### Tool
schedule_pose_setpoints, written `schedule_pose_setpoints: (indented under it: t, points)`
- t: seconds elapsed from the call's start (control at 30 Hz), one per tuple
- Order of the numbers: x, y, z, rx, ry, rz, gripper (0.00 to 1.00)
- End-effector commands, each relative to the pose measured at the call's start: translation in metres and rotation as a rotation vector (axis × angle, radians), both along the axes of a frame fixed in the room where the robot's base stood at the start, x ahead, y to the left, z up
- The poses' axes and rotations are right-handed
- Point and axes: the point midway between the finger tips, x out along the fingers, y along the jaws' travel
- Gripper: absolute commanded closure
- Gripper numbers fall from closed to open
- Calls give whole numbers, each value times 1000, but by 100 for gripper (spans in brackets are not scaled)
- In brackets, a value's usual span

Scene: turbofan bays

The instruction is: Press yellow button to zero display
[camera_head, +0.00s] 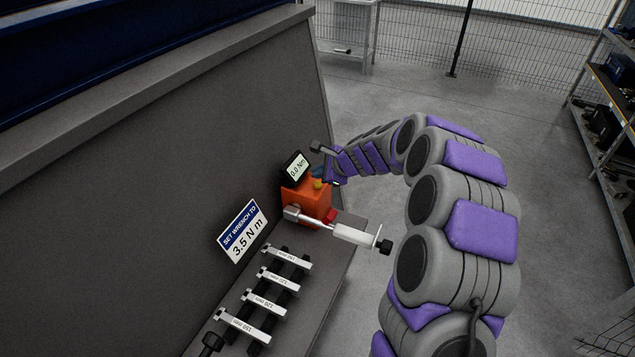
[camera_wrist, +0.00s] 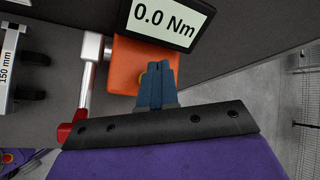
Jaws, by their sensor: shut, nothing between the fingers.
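The orange tester box (camera_head: 305,200) stands on the grey ledge, with a black-framed display (camera_head: 296,168) reading 0.0 Nm. The display also reads 0.0 Nm in the wrist view (camera_wrist: 168,20). The yellow button (camera_head: 318,184) is on top of the box; only a yellow sliver (camera_wrist: 143,79) shows beside my fingers in the wrist view. My gripper (camera_wrist: 158,66) is shut and empty, its blue fingertips over the box at the button. Whether they touch the button cannot be told. In the head view my gripper (camera_head: 318,174) is partly hidden by my arm.
A torque wrench (camera_head: 352,234) with a silver head lies across the front of the box. A sign (camera_head: 242,232) reads "SET WRENCH TO 3.5 N m". Several silver labelled bars (camera_head: 262,301) lie on black supports along the ledge. A grey wall rises behind; open floor lies right.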

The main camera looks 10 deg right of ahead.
Motion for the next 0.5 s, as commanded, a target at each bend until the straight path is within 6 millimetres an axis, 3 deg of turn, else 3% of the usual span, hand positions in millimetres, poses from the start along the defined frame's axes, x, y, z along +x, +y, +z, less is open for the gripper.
schedule_pose_setpoints:
  t: [0.5]
  points:
    - [0, 0, 48, 0, 0, 0, 100]
